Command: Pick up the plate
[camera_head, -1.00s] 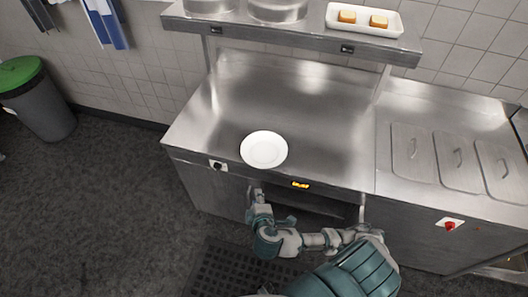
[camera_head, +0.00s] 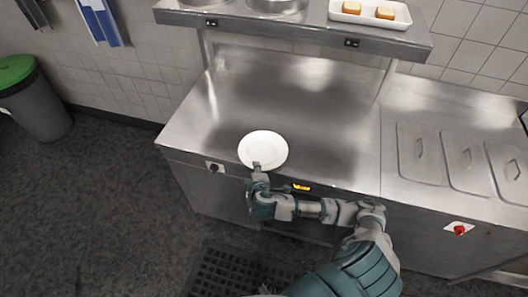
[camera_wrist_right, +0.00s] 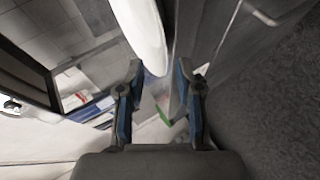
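The white round plate (camera_head: 263,146) lies flat on the steel counter (camera_head: 315,110), near its front edge. My right gripper (camera_head: 257,169) is at the plate's near rim, overlapping it in the head view. In the right wrist view the plate (camera_wrist_right: 146,32) appears edge-on, its rim reaching between the tips of the open fingers of my right gripper (camera_wrist_right: 160,70). I cannot tell whether either finger touches it. My left gripper is not in view.
A shelf (camera_head: 300,27) above the counter's back holds pots and a white tray (camera_head: 397,20) with two bread-like pieces. Lidded steel wells (camera_head: 465,160) are at right. The counter around the plate is clear. A green-lidded bin (camera_head: 38,105) stands at left.

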